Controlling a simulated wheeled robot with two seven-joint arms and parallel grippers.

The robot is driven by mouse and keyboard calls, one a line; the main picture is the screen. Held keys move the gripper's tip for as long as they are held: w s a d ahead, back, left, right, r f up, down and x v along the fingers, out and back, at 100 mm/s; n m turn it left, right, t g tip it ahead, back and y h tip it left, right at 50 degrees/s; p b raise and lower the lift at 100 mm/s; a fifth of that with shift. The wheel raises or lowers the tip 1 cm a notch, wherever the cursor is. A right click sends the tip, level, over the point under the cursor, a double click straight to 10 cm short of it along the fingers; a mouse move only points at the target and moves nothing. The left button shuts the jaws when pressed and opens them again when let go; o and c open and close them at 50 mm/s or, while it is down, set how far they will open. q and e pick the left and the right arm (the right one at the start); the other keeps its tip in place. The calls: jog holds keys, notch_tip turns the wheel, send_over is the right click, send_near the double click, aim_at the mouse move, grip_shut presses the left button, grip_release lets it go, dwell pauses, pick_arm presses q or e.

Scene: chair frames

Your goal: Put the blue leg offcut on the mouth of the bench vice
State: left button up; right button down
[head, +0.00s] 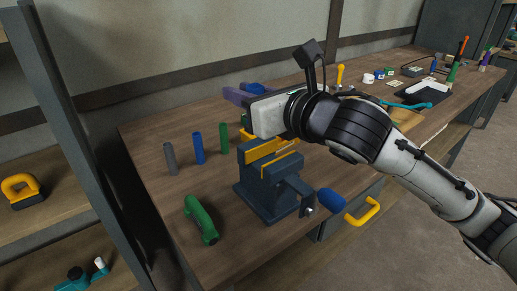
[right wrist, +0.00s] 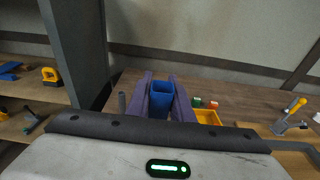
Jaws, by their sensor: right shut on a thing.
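The blue leg offcut (right wrist: 161,98) is held between the two purple fingers of my right gripper (right wrist: 162,106), in the right wrist view. In the head view the blue piece (head: 253,88) shows only partly beside my right gripper (head: 242,94), raised above the bench and up beyond the vice. The bench vice (head: 262,194) is dark blue with yellow jaws and stands near the bench's front edge. Its mouth between the jaws looks empty. The wrist body hides part of the area behind the vice. My left gripper is not in view.
Grey (head: 171,158), blue (head: 198,148) and green (head: 223,138) cylinders stand upright left of the vice. A green handle-like piece (head: 201,220) lies in front of them. A yellow tray (right wrist: 207,117) lies behind. Tools and a dark tray (head: 424,92) are at the far right.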

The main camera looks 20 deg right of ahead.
jog(key=f, duration=0.1)
jog(key=b, duration=0.1)
send_over(245, 145)
notch_tip(245, 145, down, 4)
jog(key=shift+f, duration=0.15)
notch_tip(245, 145, down, 4)
jog(key=shift+f+b, duration=0.1)
jog(key=shift+b, duration=0.5)
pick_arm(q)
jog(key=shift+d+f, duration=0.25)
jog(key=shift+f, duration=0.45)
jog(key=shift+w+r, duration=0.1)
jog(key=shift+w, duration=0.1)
pick_arm(e)
jog(key=c, duration=1.6)
grip_release()
jog(key=shift+o, duration=0.2)
